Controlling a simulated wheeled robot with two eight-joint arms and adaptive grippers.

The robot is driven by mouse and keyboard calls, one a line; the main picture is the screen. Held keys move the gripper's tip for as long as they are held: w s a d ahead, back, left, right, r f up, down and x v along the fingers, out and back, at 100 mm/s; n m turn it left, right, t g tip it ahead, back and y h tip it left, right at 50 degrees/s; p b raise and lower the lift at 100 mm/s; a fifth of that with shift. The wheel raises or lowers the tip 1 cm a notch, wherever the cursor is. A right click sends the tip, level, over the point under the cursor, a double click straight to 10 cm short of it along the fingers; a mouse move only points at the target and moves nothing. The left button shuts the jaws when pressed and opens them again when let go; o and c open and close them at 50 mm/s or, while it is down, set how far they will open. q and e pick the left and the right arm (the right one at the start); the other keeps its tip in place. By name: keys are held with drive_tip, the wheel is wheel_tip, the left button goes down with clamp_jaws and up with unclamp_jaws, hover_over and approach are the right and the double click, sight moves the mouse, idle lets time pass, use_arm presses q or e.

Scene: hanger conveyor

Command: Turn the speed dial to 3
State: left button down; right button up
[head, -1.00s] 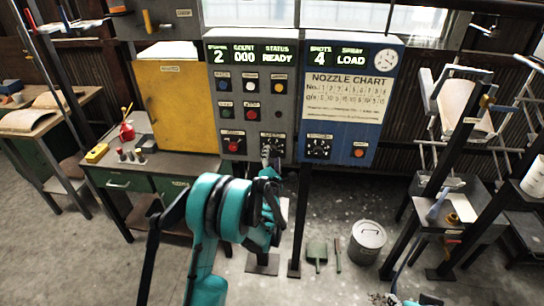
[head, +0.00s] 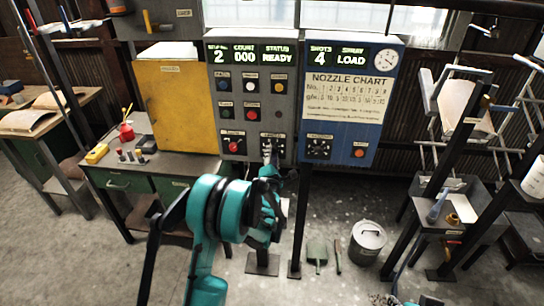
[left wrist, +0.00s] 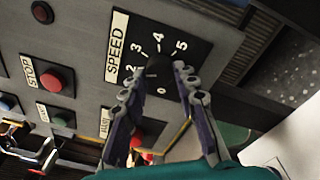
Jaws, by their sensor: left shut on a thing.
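The black speed dial (left wrist: 158,66) sits on a dark plate marked SPEED with numbers in the left wrist view. My left gripper (left wrist: 156,76) is shut on the dial, one finger on each side. The fingers and the dark knob make its pointer hard to read. In the head view my left gripper (head: 268,151) reaches the lower right of the grey control panel (head: 282,55) and mostly covers the dial. The panel's display (head: 247,54) reads 2, 000 and READY. A small part of my right arm shows at the bottom edge; its gripper (head: 382,299) is unclear.
A red knob (head: 233,147) sits left of the dial, with several push buttons above. A red stop button (left wrist: 52,79) shows in the wrist view. A blue nozzle panel (head: 384,135) adjoins on the right. A bin (head: 368,243) stands on the floor.

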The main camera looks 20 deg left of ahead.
use_arm(q)
drive_tip(key=shift+m+t+b, duration=0.5)
drive_tip(key=shift+m+b, duration=1.65)
drive_tip(key=shift+m, duration=2.25)
drive_tip(key=c, duration=1.2)
unclamp_jaws()
drive_tip(key=shift+o, duration=0.2)
drive_tip(key=r+v, duration=0.1)
drive_tip(key=v, duration=1.1)
drive_tip(key=shift+f, duration=0.45)
